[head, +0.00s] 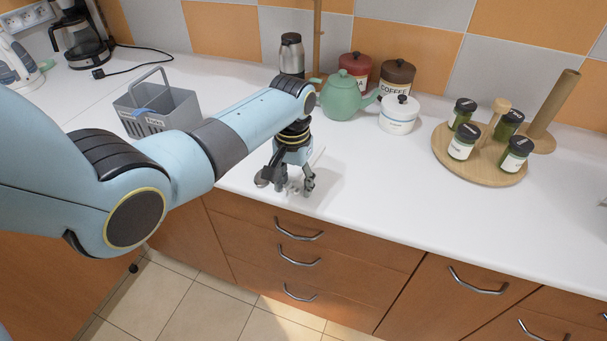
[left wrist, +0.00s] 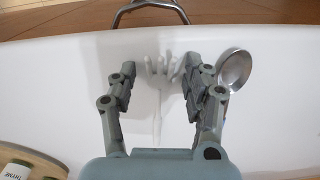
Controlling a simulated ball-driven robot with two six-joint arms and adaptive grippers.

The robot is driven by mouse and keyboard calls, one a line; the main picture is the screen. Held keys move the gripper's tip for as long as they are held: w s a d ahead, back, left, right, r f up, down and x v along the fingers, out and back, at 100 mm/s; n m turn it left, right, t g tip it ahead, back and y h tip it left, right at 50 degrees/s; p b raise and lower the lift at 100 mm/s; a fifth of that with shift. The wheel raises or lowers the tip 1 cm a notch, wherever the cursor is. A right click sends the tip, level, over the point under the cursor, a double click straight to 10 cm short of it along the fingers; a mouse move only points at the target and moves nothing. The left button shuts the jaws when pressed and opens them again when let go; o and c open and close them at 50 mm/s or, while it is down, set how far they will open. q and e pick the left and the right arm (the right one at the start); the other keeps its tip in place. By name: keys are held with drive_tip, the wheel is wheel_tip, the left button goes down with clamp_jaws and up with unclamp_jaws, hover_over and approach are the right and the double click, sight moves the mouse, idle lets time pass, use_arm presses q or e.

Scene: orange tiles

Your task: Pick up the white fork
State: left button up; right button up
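The white fork (left wrist: 157,84) lies on the white counter near its front edge, its splayed tines toward the drawer side in the left wrist view. Its white surface blends with the counter. My left gripper (left wrist: 158,74) is open, with one finger on each side of the fork and a gap to the left finger. The right finger is close to the tines; whether it touches cannot be told. In the head view my left gripper (head: 290,186) points down low over the counter edge and largely covers the fork. My right gripper is not in view.
A shiny metal ladle or spoon (left wrist: 235,68) lies right beside the right finger. A grey basket (head: 178,112), green teapot (head: 345,98), white pot (head: 399,118) and round wooden board (head: 450,164) with spice jars stand farther back.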

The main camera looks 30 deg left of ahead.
use_arm(q)
clamp_jaws()
